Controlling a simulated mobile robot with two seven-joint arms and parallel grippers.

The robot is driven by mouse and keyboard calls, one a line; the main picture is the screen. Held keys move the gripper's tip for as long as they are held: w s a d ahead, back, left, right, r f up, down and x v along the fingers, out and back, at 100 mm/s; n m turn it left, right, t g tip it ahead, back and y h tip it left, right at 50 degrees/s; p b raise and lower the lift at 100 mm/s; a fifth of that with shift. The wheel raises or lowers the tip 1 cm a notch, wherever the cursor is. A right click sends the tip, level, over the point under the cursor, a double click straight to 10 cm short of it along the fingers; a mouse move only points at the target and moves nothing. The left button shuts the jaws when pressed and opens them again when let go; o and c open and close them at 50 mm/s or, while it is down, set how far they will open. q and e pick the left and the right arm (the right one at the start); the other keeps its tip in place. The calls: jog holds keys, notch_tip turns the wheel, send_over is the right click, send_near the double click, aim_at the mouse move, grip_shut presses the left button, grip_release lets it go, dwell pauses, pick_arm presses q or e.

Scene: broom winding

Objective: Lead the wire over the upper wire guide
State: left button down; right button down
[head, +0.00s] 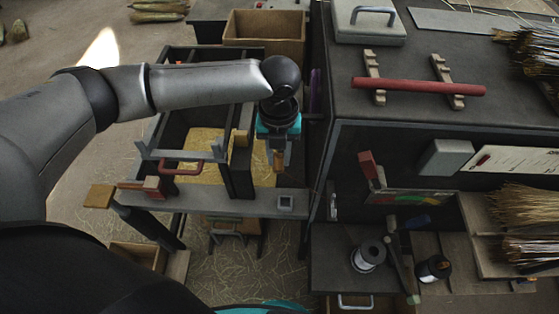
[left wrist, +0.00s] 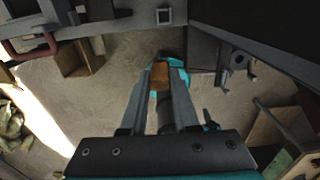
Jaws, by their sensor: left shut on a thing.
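A small square metal fitting (head: 286,203) sits on the beam just below the gripper, and also shows at the top of the left wrist view (left wrist: 164,16). I cannot tell if it is the upper wire guide. My right gripper is not in view.
A spool (head: 368,255) and a darker spool (head: 433,268) stand on the lower shelf at the right. The dark cabinet (head: 420,125) rises right of the gripper. A red bar on wooden rests (head: 418,87) lies on top. Bristle bundles (head: 520,207) lie far right.

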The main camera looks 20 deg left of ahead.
pick_arm(q)
notch_tip(320, 180, up, 18)
jog(key=w+a+p, duration=0.1)
jog(key=w+p, duration=0.1)
jog(key=p, duration=0.5)
jog(key=w+a+b, duration=0.1)
jog(key=w+a, duration=0.5)
jog(key=w, duration=0.6)
notch_tip(320, 180, down, 7)
jog(key=b, duration=0.2)
